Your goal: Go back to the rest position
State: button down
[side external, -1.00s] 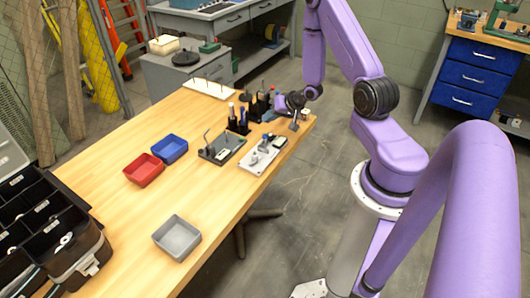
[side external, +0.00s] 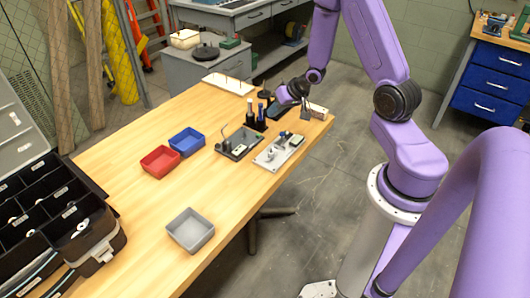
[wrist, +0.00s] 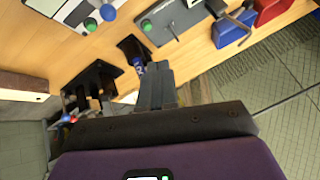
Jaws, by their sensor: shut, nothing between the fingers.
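My gripper (side external: 307,116) hangs above the far right end of the wooden bench, by the tool holders. In the wrist view its grey fingers (wrist: 154,75) are together with nothing between them. My forearm comes down to it from the upper right, with the wrist bent. The side view partly hides what lies behind the gripper. No marker for the rest position shows in these frames.
Black tool holders (side external: 254,122) stand near the gripper. A dark fixture plate (side external: 239,144) and a light one (side external: 279,152) lie in front. Red (side external: 160,162), blue (side external: 187,142) and grey (side external: 190,231) bins are on the bench (side external: 145,215). A black organizer (side external: 70,235) is at left.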

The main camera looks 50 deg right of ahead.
jog(key=s+a+r+n+g, duration=0.2)
jog(key=s+a+r+n, duration=0.2)
jog(key=a, duration=0.4)
jog(key=s+a+r+n+g, duration=0.1)
jog(key=s+a+r+n, duration=0.35)
jog(key=a, duration=0.45)
jog(key=s+a+r+n+g, duration=0.2)
jog(key=s+r+n, duration=0.1)
jog(key=s, duration=0.6)
jog(key=s+a+r+n+g, duration=0.1)
jog(key=s+r+n, duration=0.3)
jog(key=s, duration=0.6)
jog(key=shift+s+a+r+n+g+h, duration=0.2)
jog(key=shift+a+n+g+h, duration=0.2)
jog(key=shift+n+g, duration=0.15)
